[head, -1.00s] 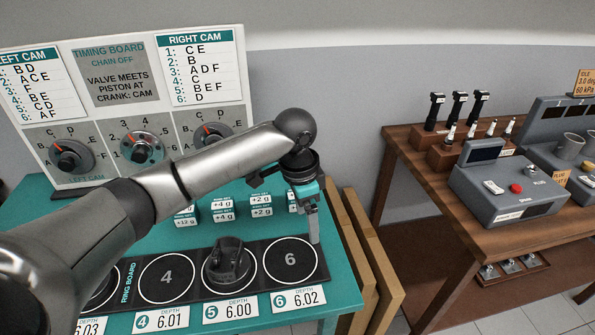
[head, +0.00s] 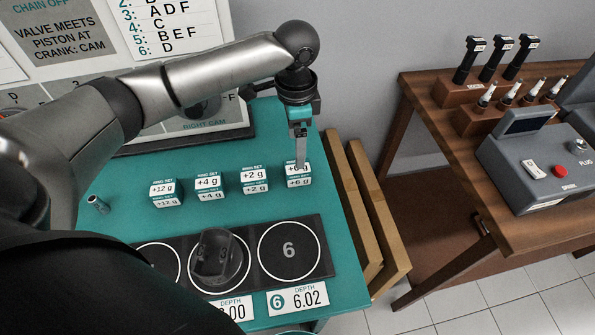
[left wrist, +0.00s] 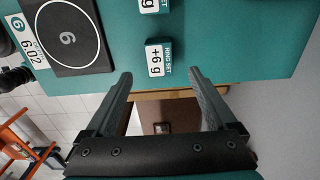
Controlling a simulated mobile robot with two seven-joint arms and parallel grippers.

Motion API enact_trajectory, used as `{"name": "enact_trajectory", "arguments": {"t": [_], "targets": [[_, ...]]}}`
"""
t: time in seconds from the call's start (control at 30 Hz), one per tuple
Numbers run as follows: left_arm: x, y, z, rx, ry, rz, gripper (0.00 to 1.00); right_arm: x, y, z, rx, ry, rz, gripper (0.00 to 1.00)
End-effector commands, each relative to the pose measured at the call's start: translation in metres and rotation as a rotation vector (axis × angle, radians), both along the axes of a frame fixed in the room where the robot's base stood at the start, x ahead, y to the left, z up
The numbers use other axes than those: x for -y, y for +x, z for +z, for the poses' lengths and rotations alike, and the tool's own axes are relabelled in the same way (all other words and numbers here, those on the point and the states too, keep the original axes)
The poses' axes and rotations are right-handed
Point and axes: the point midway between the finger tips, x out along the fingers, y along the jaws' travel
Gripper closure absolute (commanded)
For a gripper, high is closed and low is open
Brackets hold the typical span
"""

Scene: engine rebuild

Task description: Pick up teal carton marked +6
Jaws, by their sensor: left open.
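The teal and white carton marked +6 g (head: 298,181) stands on the teal table at the right end of a row of cartons. It also shows in the left wrist view (left wrist: 156,58), just beyond the fingertips and between their lines. My left gripper (head: 300,162) hangs over this carton in the head view, its finger covering part of the top label. In the left wrist view my left gripper (left wrist: 160,80) is open and empty, its two fingers wide apart. My right gripper is not in view.
Cartons marked +2 g (head: 254,180), +4 g (head: 209,187) and +12 g (head: 164,193) stand to the left. The ring board (head: 325,240) lies in front, with a dark piston on one circle. Wooden boards (head: 375,215) lean beyond the table's right edge.

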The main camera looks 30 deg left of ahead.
Motion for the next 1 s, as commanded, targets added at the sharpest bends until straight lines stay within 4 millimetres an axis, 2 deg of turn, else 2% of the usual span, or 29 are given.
{"name": "enact_trajectory", "arguments": {"t": [0.03, 0.1, 0.37, 0.63, 0.97, 1.0], "targets": [[0.0, -0.001, -0.012, -0.003, 0.0, 0.0, 0.1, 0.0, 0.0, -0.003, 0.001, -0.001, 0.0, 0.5], [0.0, 0.0, -0.022, -0.001, 0.0, 0.0, 0.1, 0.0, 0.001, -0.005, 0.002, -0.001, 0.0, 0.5], [0.001, 0.0, -0.04, 0.0, 0.0, 0.0, 0.1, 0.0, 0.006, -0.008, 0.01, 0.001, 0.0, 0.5], [0.004, -0.002, -0.079, 0.0, 0.0, 0.0, 0.1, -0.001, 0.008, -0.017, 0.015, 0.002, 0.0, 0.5], [0.003, -0.002, -0.084, 0.002, 0.0, -0.001, 0.1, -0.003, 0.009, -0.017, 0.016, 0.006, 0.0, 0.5], [0.003, -0.002, -0.084, 0.002, 0.0, -0.001, 0.15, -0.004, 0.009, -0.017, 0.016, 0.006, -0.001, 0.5]]}}
